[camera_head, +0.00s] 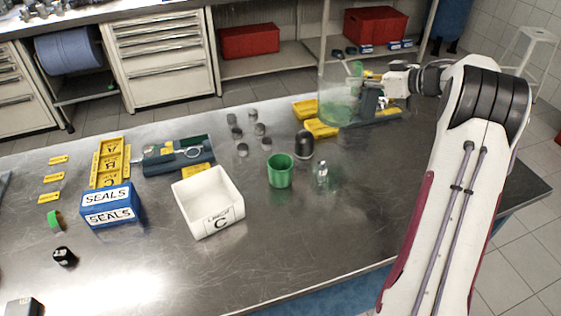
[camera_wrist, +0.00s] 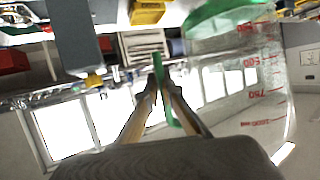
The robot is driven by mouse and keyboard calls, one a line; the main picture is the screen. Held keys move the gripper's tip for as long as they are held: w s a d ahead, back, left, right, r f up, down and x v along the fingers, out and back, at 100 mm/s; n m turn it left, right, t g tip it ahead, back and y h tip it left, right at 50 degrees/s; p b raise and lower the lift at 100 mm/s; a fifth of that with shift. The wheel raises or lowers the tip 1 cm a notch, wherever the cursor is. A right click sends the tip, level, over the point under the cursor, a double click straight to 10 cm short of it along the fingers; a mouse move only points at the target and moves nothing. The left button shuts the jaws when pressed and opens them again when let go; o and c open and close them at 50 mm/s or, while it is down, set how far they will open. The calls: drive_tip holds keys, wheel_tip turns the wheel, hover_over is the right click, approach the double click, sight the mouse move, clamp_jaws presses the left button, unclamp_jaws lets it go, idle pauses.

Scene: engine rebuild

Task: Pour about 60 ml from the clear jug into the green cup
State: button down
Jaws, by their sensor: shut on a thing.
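The clear jug (camera_head: 338,84) stands about upright near the far right of the bench, with green at its bottom. In the wrist view its wall (camera_wrist: 235,95) shows red volume marks, and green fills the top of that picture. My gripper (camera_head: 373,86) is shut on the jug's green handle (camera_wrist: 159,75), which sits between the two fingers (camera_wrist: 168,93). I cannot tell whether the jug touches the bench. The green cup (camera_head: 280,176) stands upright nearer the bench's middle, in front and to the left of the jug. The cup's contents are not clear.
A small clear bottle (camera_head: 322,175) and a dark canister (camera_head: 304,146) stand close to the cup. Several grey cylinders (camera_head: 260,129) are behind it. A white bin (camera_head: 186,204) and a blue SEALS box (camera_head: 109,214) stand to the left. Yellow trays (camera_head: 318,129) lie near the jug.

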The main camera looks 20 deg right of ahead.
drive_tip(key=w+a+f+n+g+y, duration=0.1)
drive_tip(key=w+a+n+y, duration=0.1)
drive_tip(key=w+a, duration=0.4)
drive_tip(key=shift+a+f+n+g+y, duration=0.2)
drive_tip(key=shift+a+n+g+y, duration=0.2)
drive_tip(key=shift+a, duration=0.6)
drive_tip(key=s+a+r+n+t+h+b, duration=0.1)
drive_tip(key=s+a+r+n+t+h, duration=0.1)
drive_tip(key=s+a+r+n+t, duration=0.2)
drive_tip(key=s+a+r+n, duration=0.3)
drive_tip(key=n, duration=0.2)
drive_tip(key=shift+a+r+n+t+h+b, duration=0.25)
drive_tip(key=shift+a+n+t+h+b, duration=0.1)
drive_tip(key=shift+n+t+h, duration=0.05)
idle(0.6)
drive_tip(key=shift+s+a+r+n+t+b, duration=0.15)
drive_tip(key=shift+s+a+n+t+b, duration=0.2)
drive_tip(key=shift+b, duration=0.2)
drive_tip(key=shift+s, duration=0.15)
